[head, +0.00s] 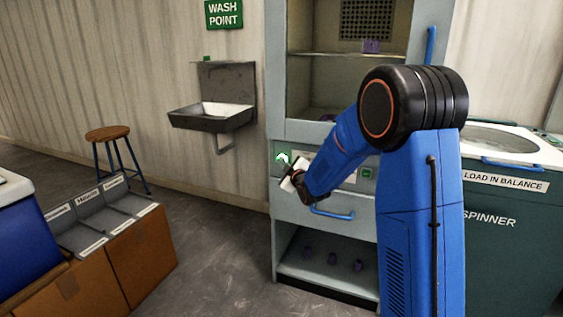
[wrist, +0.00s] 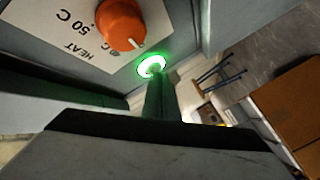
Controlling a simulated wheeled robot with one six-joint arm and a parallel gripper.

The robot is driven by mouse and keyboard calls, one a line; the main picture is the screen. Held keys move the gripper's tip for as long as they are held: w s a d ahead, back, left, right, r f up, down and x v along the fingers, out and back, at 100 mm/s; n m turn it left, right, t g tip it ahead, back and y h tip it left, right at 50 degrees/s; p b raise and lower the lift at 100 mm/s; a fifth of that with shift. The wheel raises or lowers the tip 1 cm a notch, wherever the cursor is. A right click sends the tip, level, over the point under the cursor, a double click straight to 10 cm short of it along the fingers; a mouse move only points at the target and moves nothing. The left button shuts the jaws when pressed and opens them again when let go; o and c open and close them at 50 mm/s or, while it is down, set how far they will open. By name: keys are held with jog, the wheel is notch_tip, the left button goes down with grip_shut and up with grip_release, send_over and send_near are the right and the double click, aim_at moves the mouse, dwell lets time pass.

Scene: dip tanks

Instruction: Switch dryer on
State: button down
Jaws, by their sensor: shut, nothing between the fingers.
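The dryer (head: 340,130) is a pale grey cabinet with shelves behind a tall opening, a control panel across its middle and a blue-handled drawer below. A round button (head: 283,157) at the panel's left end glows green. In the wrist view the lit button (wrist: 146,62) is beside an orange knob (wrist: 120,22) marked HEAT and 50 C. My gripper (head: 288,168) is shut and empty at the panel's left end. In the wrist view its tip (wrist: 154,78) overlaps the green ring; I cannot tell whether it presses the button. My arm hides part of the panel.
A dark green spinner (head: 510,240) stands right of the dryer. A metal sink (head: 212,113) hangs on the wall to the left. A wooden stool (head: 107,133) and labelled grey bins (head: 105,218) on brown boxes are further left. Floor between them is clear.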

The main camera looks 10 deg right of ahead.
jog(key=shift+s+a, duration=0.15)
jog(key=shift+s, duration=0.05)
jog(key=s+a, duration=0.3)
jog(key=s, duration=0.2)
jog(key=shift+a, duration=0.25)
dwell(0.5)
jog(key=s+d+r+m+g+h, duration=0.1)
jog(key=s+d+r+m+g, duration=0.15)
jog(key=s, duration=0.75)
jog(key=s+d+r+m+g+h, duration=0.1)
jog(key=s+d+m+g+h, duration=0.2)
jog(key=s, duration=0.8)
jog(key=s+d+f+m+g, duration=0.1)
jog(key=s+f+m+g, duration=0.1)
jog(key=s, duration=1.4)
jog(key=s+d+f+m+g+y, duration=0.1)
jog(key=s+f+m+g, duration=0.2)
jog(key=s, duration=1.3)
jog(key=shift+s+m+g, duration=0.15)
jog(key=shift+m+g, duration=0.5)
jog(key=shift+g, duration=0.2)
